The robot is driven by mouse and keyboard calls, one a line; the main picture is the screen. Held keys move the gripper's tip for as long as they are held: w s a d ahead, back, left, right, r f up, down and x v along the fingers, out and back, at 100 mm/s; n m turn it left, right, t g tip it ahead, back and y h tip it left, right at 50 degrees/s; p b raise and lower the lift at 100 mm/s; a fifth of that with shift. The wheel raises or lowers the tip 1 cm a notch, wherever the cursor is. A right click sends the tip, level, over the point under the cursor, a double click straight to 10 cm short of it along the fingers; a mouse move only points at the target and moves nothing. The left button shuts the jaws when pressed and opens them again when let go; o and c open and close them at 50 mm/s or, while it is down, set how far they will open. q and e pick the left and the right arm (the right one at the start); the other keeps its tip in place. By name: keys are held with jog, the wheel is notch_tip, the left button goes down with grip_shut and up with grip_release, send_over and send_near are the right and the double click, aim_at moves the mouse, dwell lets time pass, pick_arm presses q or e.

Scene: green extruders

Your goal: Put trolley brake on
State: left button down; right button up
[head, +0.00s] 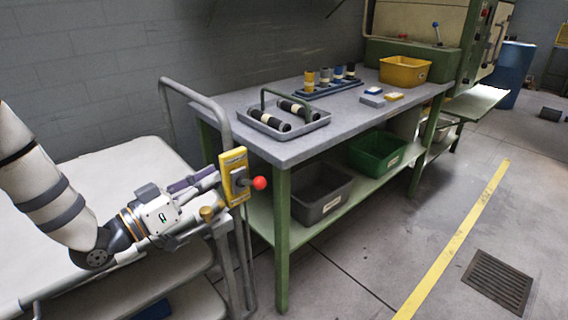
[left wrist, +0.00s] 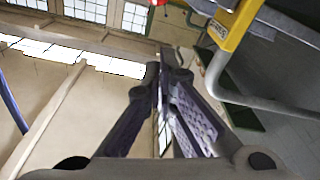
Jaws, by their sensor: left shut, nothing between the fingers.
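The trolley (head: 100,170) has pale shelves and a grey tube handle, and stands at the left in the head view. A yellow brake plate (head: 235,166) is on its handle post, with a lever ending in a red knob (head: 259,183) that sticks out to the right. My left gripper (head: 212,178) is shut and empty, just left of the yellow plate; I cannot tell whether it touches. In the left wrist view the purple fingers (left wrist: 163,80) are together, and the yellow plate (left wrist: 236,24) shows at the upper right. My right gripper is not in view.
A green-legged workbench (head: 283,240) stands right beside the trolley, with a grey tray (head: 283,133), a yellow bin (head: 404,71) and a dark rack on top. Grey and green bins (head: 377,153) sit on its lower shelf.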

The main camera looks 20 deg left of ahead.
pick_arm(q)
jog(key=shift+w+d+r+h, duration=0.1)
jog(key=shift+r+h, duration=0.2)
jog(key=shift+r, duration=0.25)
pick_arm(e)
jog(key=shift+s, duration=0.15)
pick_arm(q)
jog(key=b, duration=0.3)
send_over(251, 182)
jog(key=s+d, duration=0.1)
jog(key=s, duration=0.1)
notch_tip(251, 182, down, 2)
jog(key=shift+d+f, duration=0.2)
jog(key=shift+f, duration=0.05)
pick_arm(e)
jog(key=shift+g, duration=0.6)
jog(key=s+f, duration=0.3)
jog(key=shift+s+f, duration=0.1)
